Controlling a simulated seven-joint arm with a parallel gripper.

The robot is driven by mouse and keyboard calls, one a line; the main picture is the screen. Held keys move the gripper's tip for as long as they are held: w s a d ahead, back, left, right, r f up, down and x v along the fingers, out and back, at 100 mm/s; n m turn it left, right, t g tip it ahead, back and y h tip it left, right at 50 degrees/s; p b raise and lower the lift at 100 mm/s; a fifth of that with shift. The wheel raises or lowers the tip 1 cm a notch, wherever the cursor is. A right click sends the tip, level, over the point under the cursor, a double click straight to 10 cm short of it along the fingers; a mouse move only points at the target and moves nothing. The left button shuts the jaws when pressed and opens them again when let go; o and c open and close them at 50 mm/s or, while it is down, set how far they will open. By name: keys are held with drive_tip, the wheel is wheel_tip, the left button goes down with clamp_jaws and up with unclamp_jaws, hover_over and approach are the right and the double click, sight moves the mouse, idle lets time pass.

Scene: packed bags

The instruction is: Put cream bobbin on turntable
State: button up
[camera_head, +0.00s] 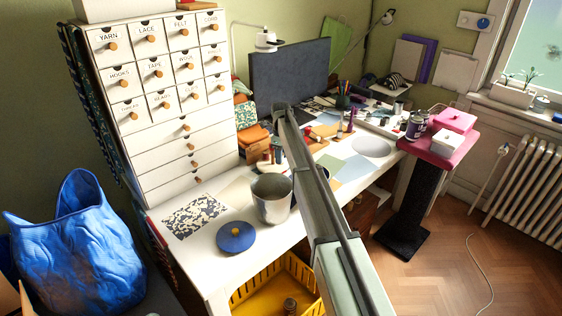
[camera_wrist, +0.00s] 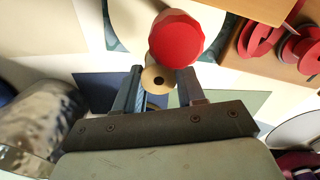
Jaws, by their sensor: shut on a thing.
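In the head view my arm crosses the desk, and I cannot make out the gripper or bobbin. A flat pale disc (camera_head: 371,147) on the desk's right part looks like the turntable.
A grey metal bucket (camera_head: 272,199) and a blue round lid (camera_head: 236,237) stand at the desk's near end. A drawer cabinet (camera_head: 160,100) is at left. Pens in a cup (camera_head: 343,101) stand farther back. A pink-topped stand (camera_head: 436,151) is beyond the desk's right side.

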drive_tip(key=shift+f, duration=1.4)
drive_tip(key=shift+f, duration=0.1)
drive_tip(key=o, duration=1)
wheel_tip(320, 180, up, 12)
drive_tip(key=shift+r, duration=0.15)
